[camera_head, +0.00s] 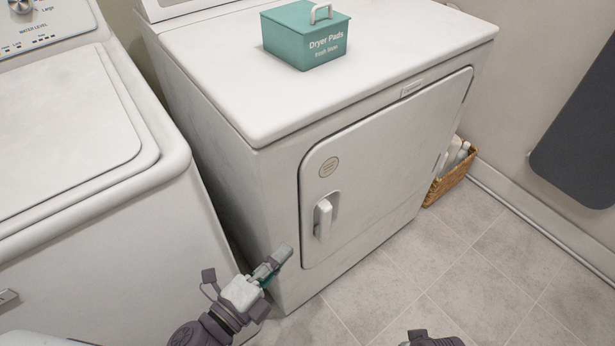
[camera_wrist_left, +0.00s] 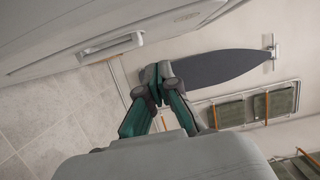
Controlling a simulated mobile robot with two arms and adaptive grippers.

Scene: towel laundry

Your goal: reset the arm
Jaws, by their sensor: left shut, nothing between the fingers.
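My left gripper (camera_head: 277,260) is in front of the dryer, low and to the left of the dryer door's handle (camera_head: 323,218), with a gap between them. It is shut and empty. In the left wrist view its fingers (camera_wrist_left: 159,75) meet at the tips, with nothing between them. At the bottom of the head view a small dark part of my other arm shows, but my right gripper cannot be seen.
The white dryer (camera_head: 237,190) has its door (camera_head: 385,165) shut. A teal dryer-pads box (camera_head: 300,45) sits on top. A washer (camera_head: 120,240) stands at left. A wicker basket (camera_head: 452,180) with bottles is beyond the dryer. The tiled floor (camera_head: 470,270) at right is clear.

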